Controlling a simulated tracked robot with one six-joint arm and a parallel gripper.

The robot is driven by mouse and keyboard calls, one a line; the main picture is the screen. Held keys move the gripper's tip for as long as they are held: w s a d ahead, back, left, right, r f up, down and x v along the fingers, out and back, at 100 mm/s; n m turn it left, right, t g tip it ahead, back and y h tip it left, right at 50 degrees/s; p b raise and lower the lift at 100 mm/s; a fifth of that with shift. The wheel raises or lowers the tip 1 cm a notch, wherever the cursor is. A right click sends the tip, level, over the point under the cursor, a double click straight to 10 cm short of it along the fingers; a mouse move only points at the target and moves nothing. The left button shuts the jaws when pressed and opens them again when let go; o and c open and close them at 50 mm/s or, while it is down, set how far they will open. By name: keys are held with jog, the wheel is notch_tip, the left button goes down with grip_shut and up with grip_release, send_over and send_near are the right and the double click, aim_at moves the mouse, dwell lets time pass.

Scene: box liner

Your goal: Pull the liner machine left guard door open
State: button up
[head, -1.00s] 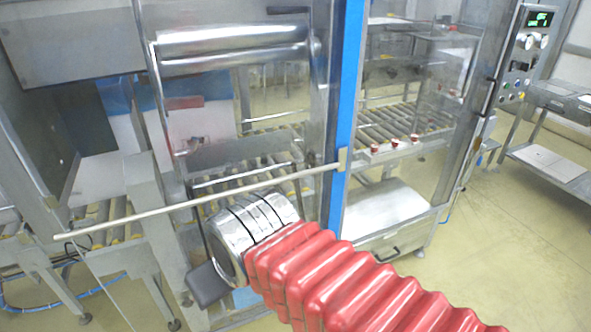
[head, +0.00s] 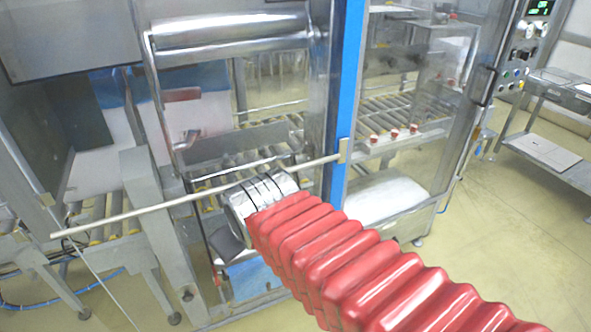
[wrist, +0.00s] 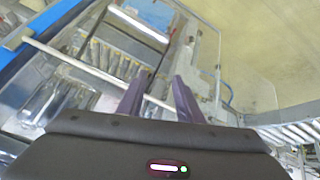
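The liner machine's left guard door is a clear panel, hard to make out, left of the blue upright (head: 346,85). A pale bar (head: 120,214) crosses the door area, from a left bracket to a bracket on the blue upright. I cannot tell whether it is the door's handle or lower edge. The bar also shows in the wrist view (wrist: 75,61). My gripper (wrist: 160,77) is open there, its two dark fingers apart, with the bar running across between or just beyond them. Contact is unclear. In the head view my arm hides the fingers.
A metal roller (head: 230,34) lies behind the door area. A roller conveyor (head: 385,122) with several red-capped items shows through the right clear panel. A control panel (head: 528,45) stands at the right. The floor (head: 500,240) at the right front is clear.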

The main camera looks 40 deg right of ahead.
jog(key=w+d+f+n+t+h, duration=0.1)
jog(key=w+d+n+h, duration=0.2)
jog(key=d, duration=0.5)
jog(key=w+d+f+n+t, duration=0.1)
jog(key=w+d+n+t, duration=0.1)
jog(key=w+d, duration=0.5)
jog(key=n+t, duration=0.4)
jog(key=n, duration=0.3)
send_near(296, 169)
jog(key=s, duration=0.2)
jog(key=shift+s+f+n+t+y, duration=0.15)
jog(key=shift+s+n+t+y, duration=0.2)
jog(key=shift+s+n, duration=0.4)
jog(key=shift+w, duration=0.25)
jog(key=x, duration=1.3)
jog(key=shift+w+d, duration=0.2)
jog(key=shift+w, duration=0.1)
jog(key=shift+c, duration=0.4)
jog(key=c, duration=0.7)
grip_shut()
